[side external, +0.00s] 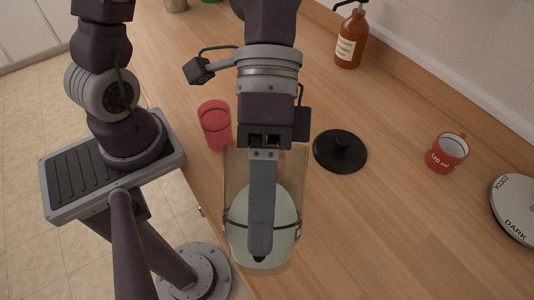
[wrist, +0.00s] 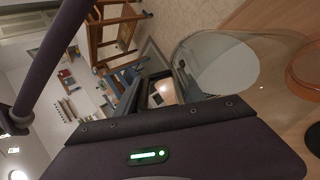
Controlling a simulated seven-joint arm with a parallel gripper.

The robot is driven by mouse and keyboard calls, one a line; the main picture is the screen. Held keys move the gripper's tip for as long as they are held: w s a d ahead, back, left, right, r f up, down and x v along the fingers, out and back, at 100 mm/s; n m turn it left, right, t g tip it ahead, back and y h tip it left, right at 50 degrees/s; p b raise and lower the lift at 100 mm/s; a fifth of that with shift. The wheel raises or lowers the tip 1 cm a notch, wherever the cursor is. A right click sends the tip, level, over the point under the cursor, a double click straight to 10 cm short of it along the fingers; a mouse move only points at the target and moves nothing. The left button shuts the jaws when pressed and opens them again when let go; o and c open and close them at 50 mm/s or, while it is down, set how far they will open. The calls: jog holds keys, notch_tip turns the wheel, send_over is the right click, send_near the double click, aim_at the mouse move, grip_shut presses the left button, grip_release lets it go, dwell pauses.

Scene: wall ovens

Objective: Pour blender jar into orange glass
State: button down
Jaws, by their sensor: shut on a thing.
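The blender jar (side external: 285,222) is clear, with pale greenish-white contents, and is in my gripper (side external: 261,245) at the counter's front side. One grey finger crosses the jar in the side view, and my gripper is shut on it. In the wrist view the clear jar (wrist: 188,44) shows its pale contents beyond the fingers (wrist: 160,92). I cannot tell its exact tilt. An orange round shape (wrist: 307,66), possibly the orange glass, is cut off at the wrist view's right edge.
A red glass (side external: 215,126) stands left of my gripper. A black lid (side external: 340,151) lies to the right. A red measuring cup (side external: 447,153), a round tin (side external: 516,207) and a brown pump bottle (side external: 351,40) stand further right. The wooden counter between is clear.

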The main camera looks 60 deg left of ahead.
jog(key=shift+w+a+r+g+h+p, duration=0.1)
jog(key=shift+a+r+g+h+p, duration=0.1)
jog(key=shift+r+p, duration=0.2)
jog(key=shift+a+r+g+h+p, duration=0.1)
jog(key=shift+r+h+p, duration=0.15)
jog(key=shift+p, duration=0.1)
dwell(1.0)
jog(key=shift+w+a+r+g+h+p, duration=0.25)
jog(key=shift+r+h+p, duration=0.1)
jog(key=shift+r, duration=0.2)
jog(key=shift+w+a+r+g+h+p, duration=0.15)
jog(key=shift+r+g+h+p, duration=0.15)
jog(key=shift+r, duration=0.2)
dwell(1.9)
jog(key=shift+a+r+p, duration=0.15)
jog(key=shift+r+p, duration=0.05)
jog(key=shift+p, duration=0.4)
dwell(2.4)
